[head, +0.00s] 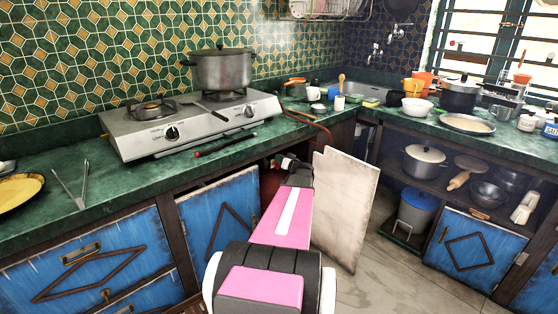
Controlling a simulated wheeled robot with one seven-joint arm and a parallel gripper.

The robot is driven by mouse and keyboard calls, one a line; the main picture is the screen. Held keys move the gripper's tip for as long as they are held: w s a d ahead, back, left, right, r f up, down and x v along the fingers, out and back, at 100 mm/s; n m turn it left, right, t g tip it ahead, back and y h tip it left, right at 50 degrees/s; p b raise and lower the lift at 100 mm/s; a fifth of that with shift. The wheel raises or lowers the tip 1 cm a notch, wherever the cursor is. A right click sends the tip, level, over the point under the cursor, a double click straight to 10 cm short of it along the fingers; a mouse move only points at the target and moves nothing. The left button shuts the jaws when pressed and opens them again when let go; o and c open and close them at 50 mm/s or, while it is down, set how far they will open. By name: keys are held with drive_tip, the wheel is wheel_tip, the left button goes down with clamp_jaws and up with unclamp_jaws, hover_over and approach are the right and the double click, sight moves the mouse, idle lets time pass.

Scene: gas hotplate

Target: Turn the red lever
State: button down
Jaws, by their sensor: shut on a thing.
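My gripper (283,161) reaches into the open cupboard under the counter, just below the counter edge. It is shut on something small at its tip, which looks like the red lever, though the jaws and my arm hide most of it. A dark red cylinder-like body (268,184) shows in the shadow just left of and below my gripper. The lever's angle is too small and covered to tell.
An off-white cupboard door (345,205) stands open right of my arm. A gas hotplate (190,125) with a lidded pot (222,70) stands on the green counter (110,178) above. A reddish hose (318,126) runs over the counter edge. The floor (385,262) is clear at right.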

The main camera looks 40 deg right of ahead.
drive_tip(key=shift+w+d+f+m, duration=0.1)
drive_tip(key=shift+d+f+m, duration=0.35)
drive_tip(key=shift+m, duration=1.75)
drive_tip(key=shift+s+d+f+m, duration=0.15)
drive_tip(key=shift+f+m, duration=0.45)
drive_tip(key=shift+m, duration=1.6)
drive_tip(key=shift+w+d+f+m, duration=0.15)
drive_tip(key=shift+d+f+m, duration=0.3)
drive_tip(key=shift+m, duration=1.75)
drive_tip(key=shift+f, duration=0.1)
drive_tip(key=c, duration=1.2)
unclamp_jaws()
drive_tip(key=shift+o, duration=0.2)
